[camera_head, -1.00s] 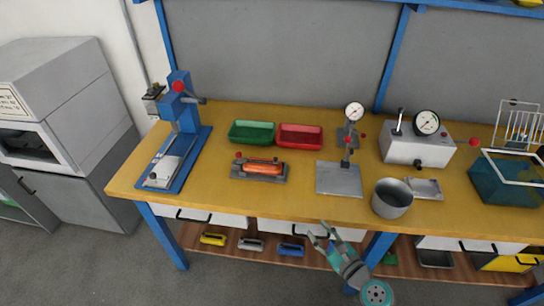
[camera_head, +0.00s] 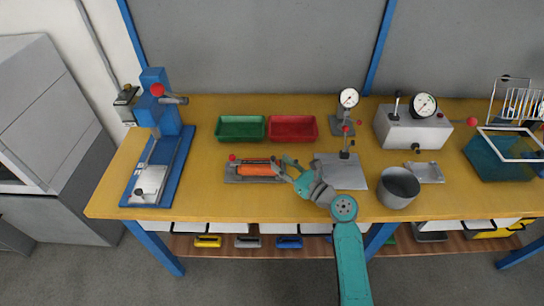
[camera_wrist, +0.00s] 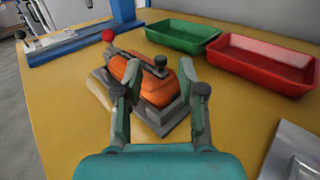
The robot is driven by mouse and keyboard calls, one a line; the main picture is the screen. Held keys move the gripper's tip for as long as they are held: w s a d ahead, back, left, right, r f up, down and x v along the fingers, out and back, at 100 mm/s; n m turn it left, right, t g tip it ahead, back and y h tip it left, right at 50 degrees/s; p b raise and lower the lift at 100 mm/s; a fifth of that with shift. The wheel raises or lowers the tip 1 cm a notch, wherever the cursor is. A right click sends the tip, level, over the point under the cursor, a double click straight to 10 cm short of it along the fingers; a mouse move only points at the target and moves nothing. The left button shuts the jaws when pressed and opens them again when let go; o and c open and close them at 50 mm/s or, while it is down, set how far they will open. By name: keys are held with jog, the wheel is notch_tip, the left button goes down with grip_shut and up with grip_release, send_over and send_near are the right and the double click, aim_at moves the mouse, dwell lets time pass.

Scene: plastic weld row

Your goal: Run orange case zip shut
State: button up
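The orange case (camera_head: 258,170) lies in a grey holder (camera_head: 232,178) near the front edge of the yellow bench. In the wrist view the case (camera_wrist: 157,84) sits between and beyond my fingers, with a dark knob (camera_wrist: 160,62) on its near end. A red ball knob (camera_wrist: 107,35) stands at the holder's far left end. My gripper (camera_head: 283,168) is at the right end of the holder, fingers spread. In the wrist view my gripper (camera_wrist: 160,90) is open, and I see nothing clamped between the fingertips. The zip itself is too small to make out.
A green tray (camera_head: 241,127) and a red tray (camera_head: 293,128) stand behind the holder. A gauge stand with a grey plate (camera_head: 342,172) and a grey pot (camera_head: 398,187) stand to the right. A blue press (camera_head: 160,150) stands at left.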

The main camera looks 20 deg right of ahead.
aim_at(275, 159)
jog(key=shift+x, duration=2.35)
grip_shut()
